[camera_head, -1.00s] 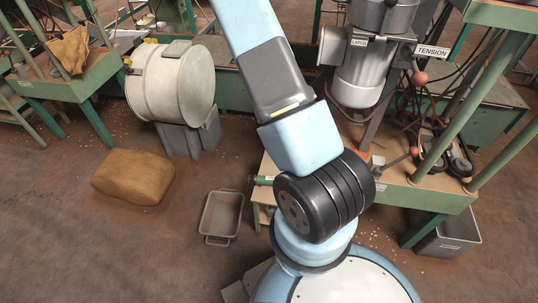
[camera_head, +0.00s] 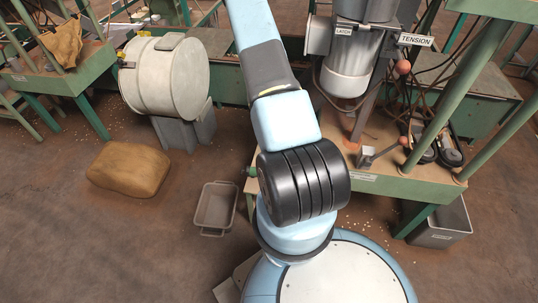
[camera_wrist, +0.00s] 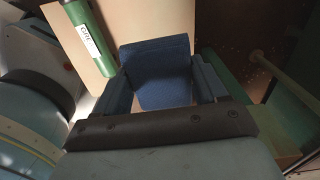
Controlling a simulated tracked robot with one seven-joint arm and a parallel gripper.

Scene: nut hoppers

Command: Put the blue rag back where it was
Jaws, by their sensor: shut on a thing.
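The blue rag (camera_wrist: 158,75) shows in the wrist view as a dark blue, block-like folded piece. My gripper (camera_wrist: 160,85) is shut on it, with one finger on each side. A tan board or tabletop (camera_wrist: 150,22) lies beyond the rag; I cannot tell whether the rag touches it. In the head view, neither the rag nor my gripper's fingers can be made out; my arm covers the middle of the picture.
A green cylinder with a white label (camera_wrist: 88,45) lies left of the rag. The green-framed bench (camera_head: 400,184) stands right of my arm, carrying the machine marked LATCH (camera_head: 347,70). A grey tray (camera_head: 215,207) and brown sack (camera_head: 129,169) lie on the floor at left.

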